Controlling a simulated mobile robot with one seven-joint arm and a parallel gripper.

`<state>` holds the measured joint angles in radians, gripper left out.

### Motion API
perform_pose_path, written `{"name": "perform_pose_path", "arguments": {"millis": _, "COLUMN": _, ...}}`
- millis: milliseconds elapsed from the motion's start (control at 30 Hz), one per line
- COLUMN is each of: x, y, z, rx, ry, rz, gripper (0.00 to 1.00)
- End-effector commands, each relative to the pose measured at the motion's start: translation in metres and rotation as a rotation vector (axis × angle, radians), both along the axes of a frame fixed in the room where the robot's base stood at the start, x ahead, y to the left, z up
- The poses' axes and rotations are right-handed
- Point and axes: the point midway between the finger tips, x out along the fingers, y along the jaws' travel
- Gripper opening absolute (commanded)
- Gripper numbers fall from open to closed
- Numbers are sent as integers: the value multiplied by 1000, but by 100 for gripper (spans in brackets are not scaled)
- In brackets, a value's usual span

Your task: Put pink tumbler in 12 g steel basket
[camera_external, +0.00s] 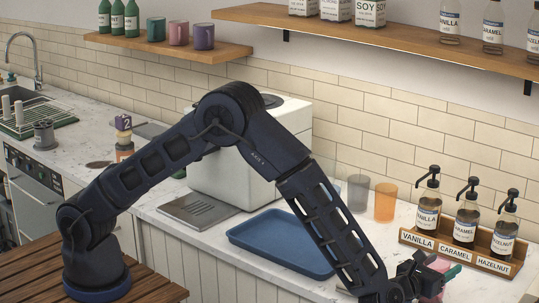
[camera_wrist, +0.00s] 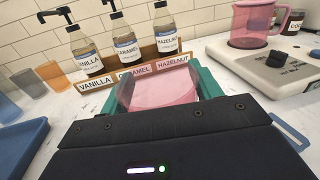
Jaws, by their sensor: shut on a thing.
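The pink tumbler (camera_wrist: 165,88) is between the teal fingers of my gripper (camera_wrist: 162,84) in the wrist view, and the gripper is shut on it. In the external view, my gripper (camera_external: 436,270) is at the lower right, in front of the syrup rack, with a bit of the pink tumbler (camera_external: 438,263) showing. Most of the tumbler is hidden there by the gripper. I cannot make out a basket marked 12 g in either view. A small grey metal container (camera_external: 44,135) stands by the drying rack at the far left; I cannot tell what it is.
Three syrup pump bottles stand in a wooden rack (camera_external: 505,266). A blue tray (camera_external: 262,243) lies on the counter. A grey tumbler (camera_external: 357,193) and an orange tumbler (camera_external: 385,202) stand behind it. A pink jug (camera_wrist: 254,24) sits on a white appliance (camera_wrist: 280,70).

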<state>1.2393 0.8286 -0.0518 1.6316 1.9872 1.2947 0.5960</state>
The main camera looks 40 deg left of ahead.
Motion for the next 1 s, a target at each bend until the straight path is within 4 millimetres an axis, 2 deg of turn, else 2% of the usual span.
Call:
{"name": "perform_pose_path", "arguments": {"millis": 100, "x": 0, "y": 0, "z": -9, "rx": -1, "ry": -1, "rz": 0, "gripper": 35}}
{"name": "perform_pose_path", "arguments": {"millis": 467, "x": 0, "y": 0, "z": -12, "rx": -1, "ry": -1, "rz": 0, "gripper": 35}}
{"name": "perform_pose_path", "arguments": {"millis": 500, "x": 0, "y": 0, "z": -12, "rx": -1, "ry": -1, "rz": 0, "gripper": 71}}
{"name": "perform_pose_path", "arguments": {"millis": 567, "x": 0, "y": 0, "z": -12, "rx": -1, "ry": 0, "rz": 0, "gripper": 83}}
{"name": "perform_pose_path", "arguments": {"millis": 600, "x": 0, "y": 0, "z": -12, "rx": -1, "ry": 0, "rz": 0, "gripper": 85}}
{"name": "perform_pose_path", "arguments": {"millis": 933, "x": 0, "y": 0, "z": -8, "rx": -2, "ry": -1, "rz": 0, "gripper": 85}}
{"name": "perform_pose_path", "arguments": {"millis": 1000, "x": -6, "y": 1, "z": -9, "rx": -1, "ry": 0, "rz": -1, "gripper": 85}}
